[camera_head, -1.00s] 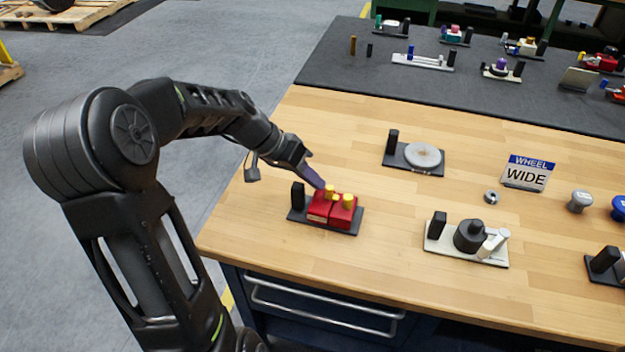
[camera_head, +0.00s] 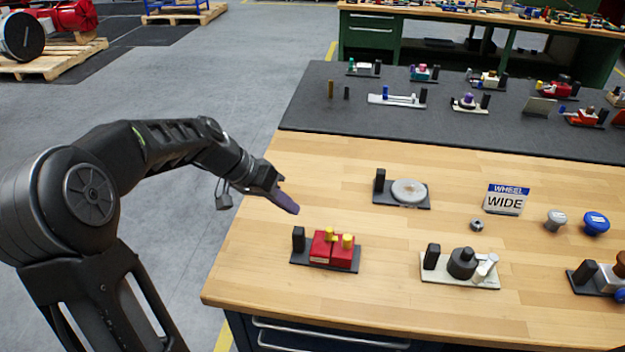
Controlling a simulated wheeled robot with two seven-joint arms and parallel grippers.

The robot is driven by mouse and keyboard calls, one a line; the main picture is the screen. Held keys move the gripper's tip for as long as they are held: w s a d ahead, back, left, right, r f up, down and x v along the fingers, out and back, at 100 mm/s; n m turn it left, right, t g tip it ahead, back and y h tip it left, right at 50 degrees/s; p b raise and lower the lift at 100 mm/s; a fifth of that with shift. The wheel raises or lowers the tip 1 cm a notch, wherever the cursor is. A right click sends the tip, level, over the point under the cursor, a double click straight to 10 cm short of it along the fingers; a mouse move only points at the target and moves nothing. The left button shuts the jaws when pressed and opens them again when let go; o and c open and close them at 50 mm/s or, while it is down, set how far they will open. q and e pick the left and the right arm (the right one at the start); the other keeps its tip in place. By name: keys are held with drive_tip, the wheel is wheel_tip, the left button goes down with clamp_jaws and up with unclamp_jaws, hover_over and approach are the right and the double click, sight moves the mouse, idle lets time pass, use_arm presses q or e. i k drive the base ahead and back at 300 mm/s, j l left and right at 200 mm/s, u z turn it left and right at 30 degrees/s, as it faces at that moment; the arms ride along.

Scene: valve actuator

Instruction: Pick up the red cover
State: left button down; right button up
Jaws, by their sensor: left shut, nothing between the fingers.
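The red cover (camera_head: 321,246) is a red block with yellow knobs on top. It sits on a dark base plate with a black upright post at its left, on the wooden bench near its front left. A second red part with a yellow knob stands right beside it; I cannot tell if they are one piece. My left gripper (camera_head: 288,205) is shut and empty, above and behind the red cover, apart from it. My right gripper is not in view.
A grey disc on a dark plate (camera_head: 408,190) stands behind. A black mat (camera_head: 330,110) holds several assemblies. Bench wood between them is clear.

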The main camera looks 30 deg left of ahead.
sight(326, 245)
drive_tip(key=k+j, duration=0.45)
drive_tip(key=j, duration=0.3)
drive_tip(key=k+j, duration=0.25)
drive_tip(key=j, duration=0.1)
